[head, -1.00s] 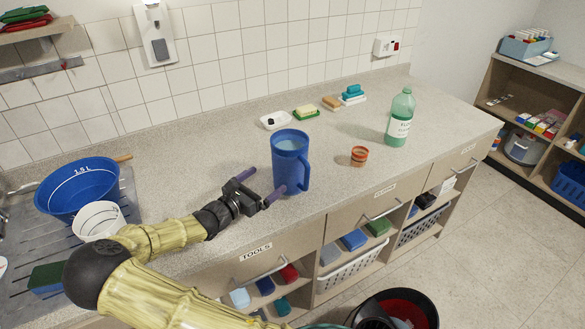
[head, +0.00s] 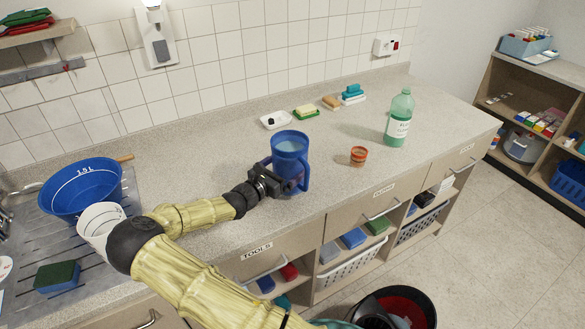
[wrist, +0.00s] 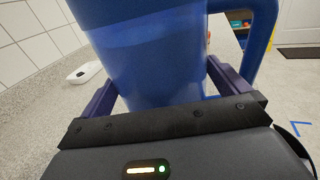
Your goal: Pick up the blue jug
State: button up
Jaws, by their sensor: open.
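The blue jug (head: 289,150) stands upright on the counter, its handle on the right side in the head view. My gripper (head: 284,180) is at the jug's near left side, low on its body. In the wrist view the jug (wrist: 155,60) fills the middle, with its handle (wrist: 262,40) at the right. The purple fingers of my gripper (wrist: 160,88) stand on either side of the jug's body, and the jaws are open. The right finger lies between the body and the handle in the picture. Whether either finger touches the jug cannot be told.
A blue bowl (head: 82,190) and white bucket (head: 98,224) are at the left. The counter between bowl and jug is clear.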

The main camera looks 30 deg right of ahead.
aim_at(289, 148)
jog(key=shift+x, duration=1.15)
jog(key=c, duration=1.6)
jog(key=shift+w+r, duration=0.1)
jog(key=shift+r, duration=0.1)
jog(key=shift+c, duration=0.2)
